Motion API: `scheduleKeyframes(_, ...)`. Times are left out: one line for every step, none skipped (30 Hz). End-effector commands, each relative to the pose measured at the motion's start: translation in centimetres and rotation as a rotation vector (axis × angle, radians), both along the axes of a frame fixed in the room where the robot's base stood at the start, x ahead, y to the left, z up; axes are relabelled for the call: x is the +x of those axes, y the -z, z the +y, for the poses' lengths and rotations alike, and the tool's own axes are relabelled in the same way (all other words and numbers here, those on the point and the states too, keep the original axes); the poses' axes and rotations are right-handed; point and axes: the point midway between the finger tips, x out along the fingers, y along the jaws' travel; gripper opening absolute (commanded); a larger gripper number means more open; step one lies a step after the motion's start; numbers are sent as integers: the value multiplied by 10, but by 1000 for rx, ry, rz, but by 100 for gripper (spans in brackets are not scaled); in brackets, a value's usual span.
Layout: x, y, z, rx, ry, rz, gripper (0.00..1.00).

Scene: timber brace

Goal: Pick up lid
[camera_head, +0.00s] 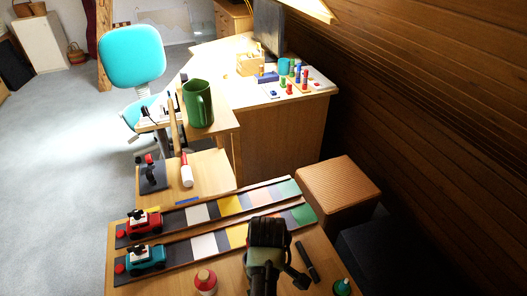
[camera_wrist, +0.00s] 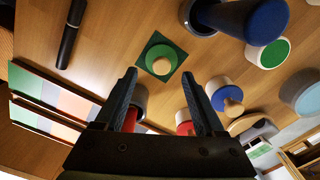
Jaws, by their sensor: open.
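Two lid-like pieces with tan knobs show in the wrist view, and I cannot tell which is the task's lid. One is a green square piece (camera_wrist: 147,66) with a round top, lying just beyond my fingertips. The other is a round blue piece (camera_wrist: 216,92) on a pale base, just right of the right fingertip. My gripper (camera_wrist: 159,77) is open, its two dark fingers apart, with nothing held between the tips. In the head view my gripper (camera_head: 268,262) is over the near table, hiding part of its top.
A black pen-like rod (camera_head: 306,262) lies beside my gripper. A red-topped pot (camera_head: 205,281) and a green-topped one (camera_head: 342,287) stand at the table's front. Two coloured tracks with a red car (camera_head: 142,224) and a teal car (camera_head: 147,259) lie behind. A brown box (camera_head: 340,185) stands right.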

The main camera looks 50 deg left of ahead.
Motion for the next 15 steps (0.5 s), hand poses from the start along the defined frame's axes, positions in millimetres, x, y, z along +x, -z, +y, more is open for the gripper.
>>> scheduleKeyframes(-2, 6, 0, -2, 0, 4, 71)
scheduleKeyframes(-3, 11, 0, -3, 0, 5, 71)
scheduleKeyframes(-4, 17, 1, -3, 0, 5, 71)
scheduleKeyframes(-5, 22, 1, -4, 0, 5, 71)
scheduleKeyframes(-5, 26, 1, -3, 0, 5, 71)
scheduleKeyframes(-5, 33, 2, -2, 1, 4, 71)
scheduleKeyframes(-5, 37, 2, -2, 1, 3, 71)
scheduleKeyframes(-5, 40, 1, -2, 1, 3, 71)
scheduleKeyframes(-4, 44, 2, -1, 1, 2, 71)
scheduleKeyframes(-4, 46, 2, -1, 1, 2, 71)
scheduleKeyframes(-4, 47, 2, -1, 1, 1, 71)
scheduleKeyframes(-4, 48, 2, -1, 0, 1, 71)
scheduleKeyframes(-4, 48, 2, 0, 0, 0, 71)
scheduleKeyframes(-4, 48, 2, 0, 0, 0, 71)
scheduleKeyframes(-4, 48, 2, 0, 0, 0, 71)
